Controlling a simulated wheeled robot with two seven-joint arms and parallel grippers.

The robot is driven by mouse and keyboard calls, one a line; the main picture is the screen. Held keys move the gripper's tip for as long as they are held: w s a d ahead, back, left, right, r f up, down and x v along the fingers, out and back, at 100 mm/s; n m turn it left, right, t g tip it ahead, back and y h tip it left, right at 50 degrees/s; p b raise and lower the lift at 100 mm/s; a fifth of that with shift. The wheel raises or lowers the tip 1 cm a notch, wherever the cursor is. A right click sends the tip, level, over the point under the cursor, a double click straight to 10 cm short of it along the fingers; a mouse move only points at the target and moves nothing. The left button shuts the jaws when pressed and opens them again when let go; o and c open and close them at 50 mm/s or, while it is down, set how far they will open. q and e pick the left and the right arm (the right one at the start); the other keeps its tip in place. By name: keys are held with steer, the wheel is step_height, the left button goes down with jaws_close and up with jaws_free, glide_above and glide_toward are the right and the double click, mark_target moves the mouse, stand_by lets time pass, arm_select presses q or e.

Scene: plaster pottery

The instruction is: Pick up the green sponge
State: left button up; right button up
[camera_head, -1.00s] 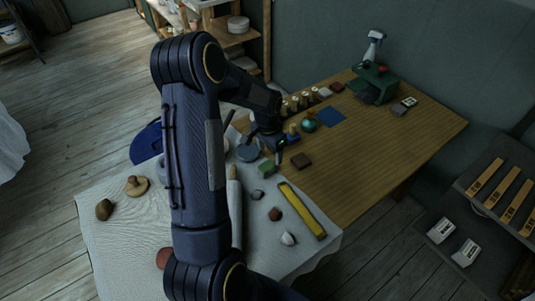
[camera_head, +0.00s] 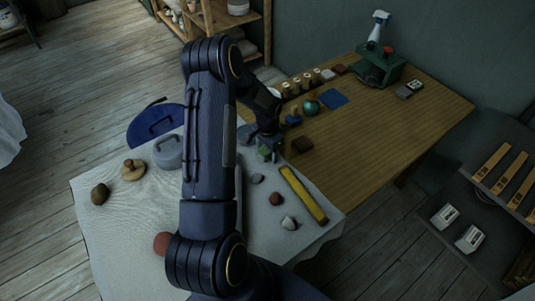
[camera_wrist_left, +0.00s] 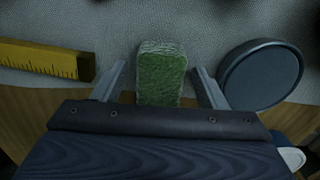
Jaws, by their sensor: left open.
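The green sponge (camera_head: 264,154) lies on the pale cloth near its edge with the wooden table, partly covered by my left gripper (camera_head: 263,144). In the left wrist view the sponge (camera_wrist_left: 162,76) is a rough, textured block standing between the two fingers of my left gripper (camera_wrist_left: 158,84). The fingers are open, with a gap showing on each side of the sponge. My right gripper is not in view.
A yellow ruler-like bar (camera_head: 303,194) lies to the right; it also shows in the wrist view (camera_wrist_left: 45,60). A dark round disc (camera_wrist_left: 262,74) is close beside one finger.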

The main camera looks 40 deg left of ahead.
arm_select(q)
steer(key=shift+r, duration=0.1)
steer(key=c, duration=1)
steer(key=shift+r, duration=0.4)
steer(key=shift+c, duration=0.2)
step_height(320, 180, up, 2)
steer(key=shift+r+p, duration=0.2)
steer(key=shift+p, duration=0.8)
steer(key=s+d+r+p, duration=0.3)
steer(key=s+d+r, duration=0.5)
steer(key=d, duration=0.3)
steer(key=shift+s+r, duration=0.35)
steer(key=shift+r, duration=0.55)
